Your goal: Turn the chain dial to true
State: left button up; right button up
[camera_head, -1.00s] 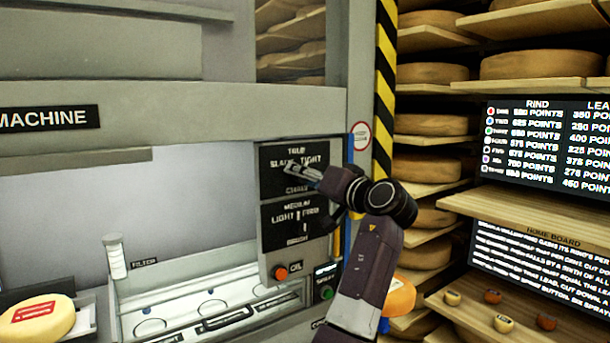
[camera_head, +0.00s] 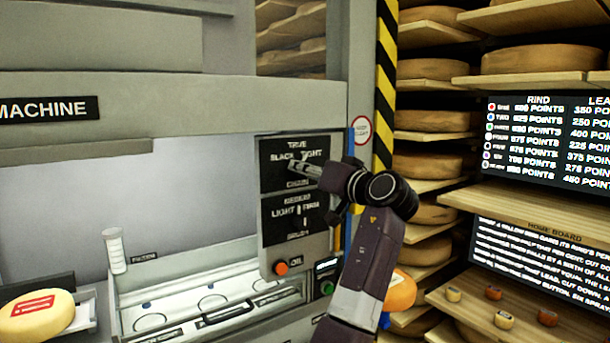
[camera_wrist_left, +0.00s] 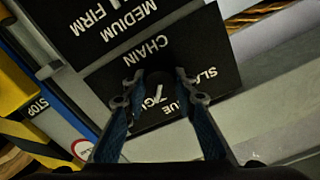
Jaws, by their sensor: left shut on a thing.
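The chain dial's dark panel (camera_head: 270,182) is on the machine front, with TRUE at the top, SLACK at left, TIGHT at right and CHAIN below. My left gripper (camera_head: 301,167) reaches it from the right. In the left wrist view, its two fingers (camera_wrist_left: 157,77) are shut on the dark round knob of the chain dial (camera_wrist_left: 158,84), one finger on each side. A short white mark shows on the knob near the partly hidden TIGHT and TRUE words. I cannot tell exactly which word it points at. My right gripper is not in view.
The brush dial panel (camera_head: 272,222) sits just below. An orange-red button (camera_head: 281,268) and a green button (camera_head: 327,287) are lower on the machine. A yellow cheese wheel (camera_head: 36,316) lies at left. Shelves of cheese wheels (camera_head: 434,168) and a striped post (camera_head: 385,90) stand at right.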

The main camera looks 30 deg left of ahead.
pick_arm(q)
jog(key=shift+n+b, duration=1.7)
jog(key=shift+n, duration=1.9)
jog(key=o, duration=1.1)
jog(key=v, duration=1.2)
